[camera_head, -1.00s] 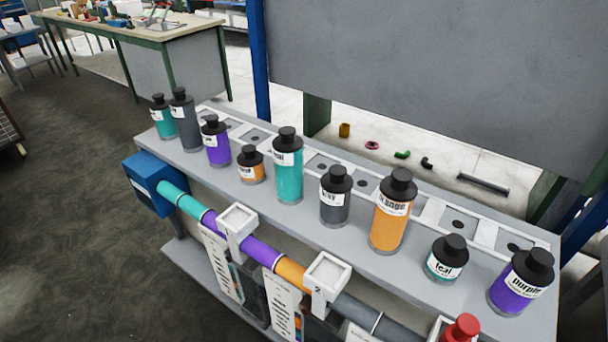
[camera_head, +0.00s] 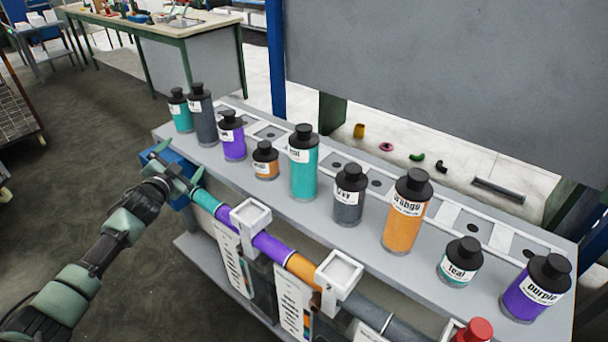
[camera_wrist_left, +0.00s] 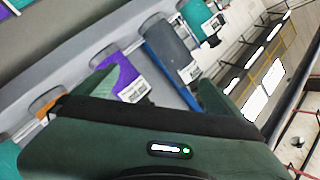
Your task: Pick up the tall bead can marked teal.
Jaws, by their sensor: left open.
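The tall teal can (camera_head: 304,175) stands upright on the grey shelf, between a small orange can and a grey can; it has a black cap and a white label. A teal surface at the lower left edge of the left wrist view (camera_wrist_left: 8,156) seems to be this can. A slimmer teal can (camera_head: 180,113) stands at the shelf's far left end, and a short teal can (camera_head: 459,264) towards the right. My left gripper (camera_head: 181,160) is open and empty above the blue box, left of the tall can and apart from it. My right gripper is out of view.
Grey (camera_head: 202,118), purple (camera_head: 233,143), small orange (camera_head: 265,163), second grey (camera_head: 348,200), large orange (camera_head: 405,220) and right-hand purple (camera_head: 535,293) cans share the shelf (camera_head: 330,222). A coloured pipe (camera_head: 270,247) with white square cups (camera_head: 338,272) runs along the front.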

